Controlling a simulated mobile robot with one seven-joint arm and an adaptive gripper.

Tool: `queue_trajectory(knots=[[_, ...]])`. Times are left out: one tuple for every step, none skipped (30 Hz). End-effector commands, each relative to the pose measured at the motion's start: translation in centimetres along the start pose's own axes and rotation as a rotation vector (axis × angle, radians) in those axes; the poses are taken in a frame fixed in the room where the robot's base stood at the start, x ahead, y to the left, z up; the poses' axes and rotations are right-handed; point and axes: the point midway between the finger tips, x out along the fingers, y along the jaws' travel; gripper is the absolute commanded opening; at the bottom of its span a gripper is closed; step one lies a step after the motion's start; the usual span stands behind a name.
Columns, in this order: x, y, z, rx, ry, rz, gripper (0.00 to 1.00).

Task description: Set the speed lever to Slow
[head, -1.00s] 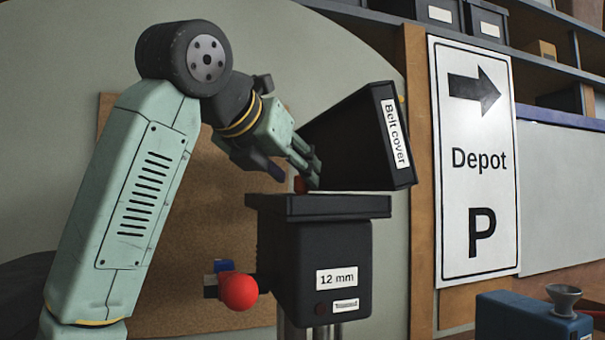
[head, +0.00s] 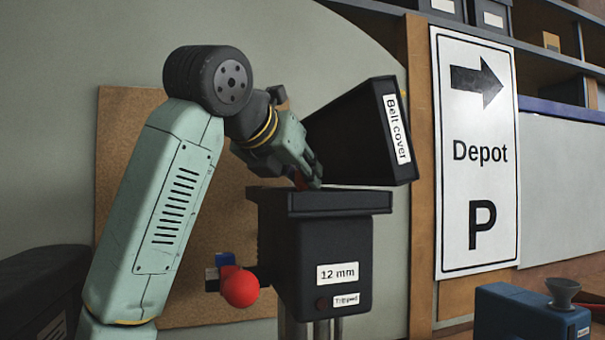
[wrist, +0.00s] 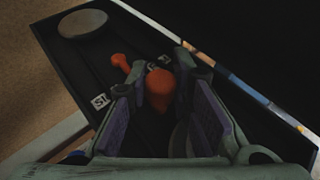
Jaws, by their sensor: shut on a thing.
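The dark machine (head: 337,246) labelled "12 mm" stands in the middle of the head view. My gripper (head: 312,180) reaches down to its top from the left. In the wrist view its fingers are shut on a red knob (wrist: 160,86), which I take to be the speed lever. The knob also shows as a bit of red (head: 299,181) at the fingertips in the head view. A white label reading "Sl" (wrist: 101,101) lies on the dark top, left of the fingers. A second label (wrist: 165,60) beyond the knob is partly hidden. The lever's slot and base are hidden.
A smaller red handle (wrist: 121,63) stands just left of the fingers. The raised belt cover (head: 362,135) is close behind the gripper on the right. A red ball knob (head: 240,290) juts from the machine's left side. A blue box (head: 530,317) sits lower right.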

Motion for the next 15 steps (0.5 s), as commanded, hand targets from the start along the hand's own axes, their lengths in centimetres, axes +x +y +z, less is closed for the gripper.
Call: queue_trajectory(knots=[[-0.01,0.00,0.01,0.000,0.000,0.000,0.12],[-0.01,-0.01,0.01,0.000,0.000,0.000,0.10],[-0.01,-0.01,0.01,0.000,0.000,0.000,0.07],[-0.01,-0.01,0.01,0.000,0.000,0.000,0.05],[-0.01,-0.01,0.01,0.000,0.000,0.000,0.03],[-0.01,0.00,0.01,0.000,0.000,0.000,0.00],[-0.01,0.00,0.01,0.000,0.000,0.000,0.00],[-0.01,0.00,0.01,0.000,0.000,0.000,0.00],[-0.02,-0.01,0.01,0.000,0.000,0.000,0.00],[-0.02,-0.01,0.01,0.000,0.000,0.000,0.00],[-0.02,-0.01,0.01,0.000,0.000,0.000,0.00],[-0.02,0.00,0.01,0.000,0.000,0.000,0.00],[-0.02,0.00,0.01,0.000,0.000,0.000,0.00],[-0.02,0.00,0.01,0.000,0.000,0.000,0.00],[-0.02,0.00,0.01,0.000,0.000,0.000,0.00]])
